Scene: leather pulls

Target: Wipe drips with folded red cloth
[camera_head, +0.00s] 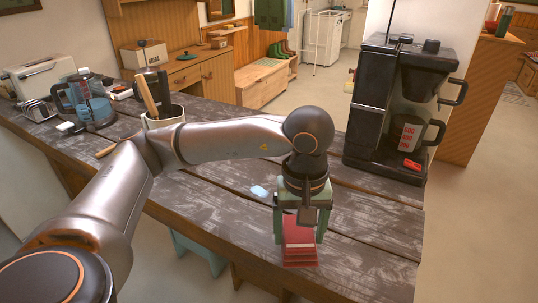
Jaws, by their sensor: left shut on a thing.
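The folded red cloth (300,250) lies at the front edge of the wooden counter, in the lower middle of the head view. My left gripper (300,233) points down over it, with its two green fingers on either side of the cloth's upper part. It is shut on the cloth. A small pale blue patch (259,192) lies on the counter to the left of the gripper; I cannot tell whether it is a drip. My right gripper does not show.
A black coffee machine (375,100) with a carafe (412,135) and a small red item (412,163) stands at the right end of the counter (370,235). The counter's front right is clear.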

